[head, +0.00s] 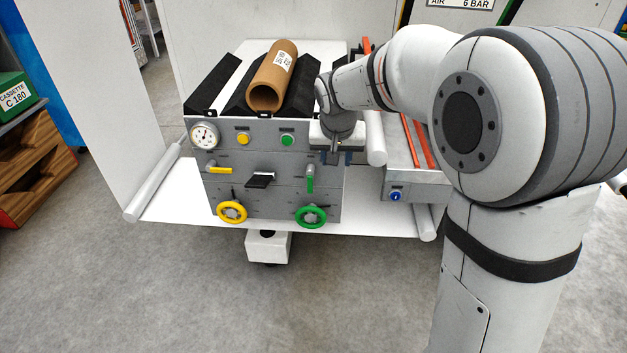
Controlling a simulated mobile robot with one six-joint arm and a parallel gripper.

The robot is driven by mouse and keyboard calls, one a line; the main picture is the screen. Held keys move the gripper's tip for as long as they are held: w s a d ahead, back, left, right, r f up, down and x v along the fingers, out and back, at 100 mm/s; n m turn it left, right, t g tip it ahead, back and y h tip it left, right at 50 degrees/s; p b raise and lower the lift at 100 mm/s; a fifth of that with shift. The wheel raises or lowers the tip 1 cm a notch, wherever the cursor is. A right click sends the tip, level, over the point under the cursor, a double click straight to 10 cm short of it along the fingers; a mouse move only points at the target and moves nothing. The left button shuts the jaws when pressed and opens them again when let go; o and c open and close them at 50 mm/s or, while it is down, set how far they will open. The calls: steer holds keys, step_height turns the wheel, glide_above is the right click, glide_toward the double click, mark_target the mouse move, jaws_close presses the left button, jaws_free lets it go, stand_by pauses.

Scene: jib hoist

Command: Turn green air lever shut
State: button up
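The green air lever (310,178) is on the grey front panel (270,198), right of centre. Its handle stands roughly upright, above the green handwheel (311,216). My gripper (336,158) is at the panel's right edge, up and to the right of the green lever. Its two dark fingertips are apart with nothing visible between them, so it looks open. It appears clear of the lever, though the exact depth gap is hard to tell.
A yellow lever (219,170) lies level at the left, above a yellow handwheel (232,212). A black handle (260,181) juts out mid-panel. A gauge (204,135), yellow button (243,139) and green button (287,140) sit above. A cardboard tube (272,77) rests on top.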

steer(key=b, duration=0.4)
glide_above(310, 181)
steer(key=s, duration=0.3)
steer(key=f, duration=0.9)
steer(key=shift+w+f, duration=0.2)
steer(key=shift+w, duration=0.05)
steer(key=shift+w+a+f, duration=0.1)
steer(key=shift+w+f, duration=0.05)
steer(key=shift+f, duration=0.2)
steer(key=shift+t, duration=0.3)
steer(key=b+x, duration=0.2)
steer(key=x, duration=0.5)
jaws_close()
